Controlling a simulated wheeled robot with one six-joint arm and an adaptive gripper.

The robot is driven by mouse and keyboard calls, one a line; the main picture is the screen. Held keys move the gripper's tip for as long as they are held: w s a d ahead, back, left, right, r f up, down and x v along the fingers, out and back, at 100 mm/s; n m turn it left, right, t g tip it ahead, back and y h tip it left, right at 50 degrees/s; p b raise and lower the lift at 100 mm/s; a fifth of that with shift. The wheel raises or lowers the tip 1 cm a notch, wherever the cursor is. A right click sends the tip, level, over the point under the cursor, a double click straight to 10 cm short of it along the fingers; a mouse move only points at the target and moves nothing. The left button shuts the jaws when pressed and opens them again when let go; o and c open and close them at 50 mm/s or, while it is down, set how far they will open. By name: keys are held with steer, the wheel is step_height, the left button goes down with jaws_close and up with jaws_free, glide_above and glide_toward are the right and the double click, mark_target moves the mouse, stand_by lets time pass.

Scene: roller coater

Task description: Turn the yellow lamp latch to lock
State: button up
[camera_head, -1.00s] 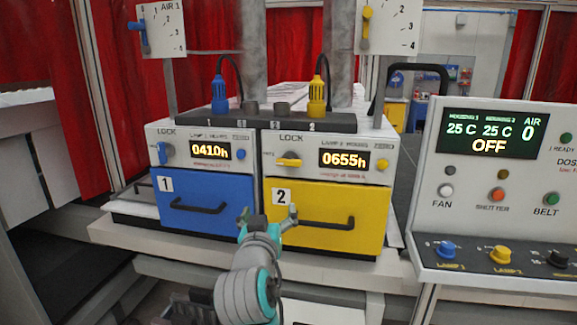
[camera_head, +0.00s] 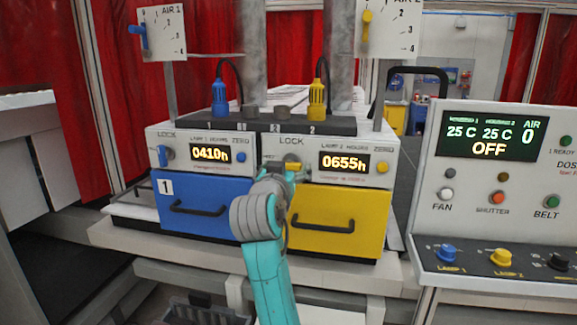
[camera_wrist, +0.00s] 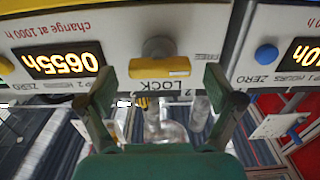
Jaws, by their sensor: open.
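The yellow lamp latch (camera_wrist: 160,67) is a short bar on a round grey knob on the white panel of lamp unit 2. In the upside-down wrist view it lies level, between the LOCK and FREE labels. My gripper (camera_wrist: 160,88) is open, with one finger on each side of the latch and a gap to both. In the head view my gripper (camera_head: 282,174) is right in front of the panel and partly hides the latch (camera_head: 293,166). I cannot tell how deep the fingertips are relative to the bar.
The 0655h display (camera_head: 345,162) and yellow zero button (camera_head: 383,168) are right of the latch. The yellow drawer (camera_head: 345,210) is below. The blue unit (camera_head: 205,215) with its blue latch (camera_head: 163,155) stands left. A control console (camera_head: 490,190) is at the right.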

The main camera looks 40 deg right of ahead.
steer(key=shift+x, duration=1.05)
steer(key=c, duration=1.2)
steer(key=shift+o, duration=0.2)
